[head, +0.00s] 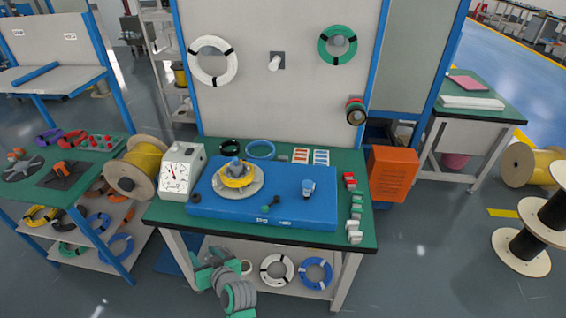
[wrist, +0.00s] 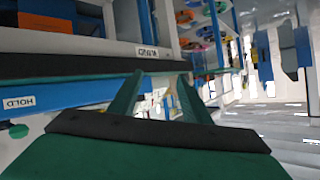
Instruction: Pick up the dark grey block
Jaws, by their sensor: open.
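I cannot pick out a dark grey block with certainty in either view. Several small blocks stand in a line along the right edge of the green-topped table (head: 160,212); they look red (head: 349,177), green (head: 357,197) and pale grey-white (head: 353,225). My gripper (wrist: 160,85) is open in the wrist view, its two green fingers apart with nothing between them. In the head view my arm's end is low at the table's front, below the tabletop and away from the blocks.
A blue machine base (head: 300,215) with a yellow-ringed disc (head: 238,178) fills the table's middle. A white gauge box (head: 182,172) stands at its left. An orange bin (head: 391,173) is beside the table's right side. Cable coils lie on the lower shelf (head: 250,286).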

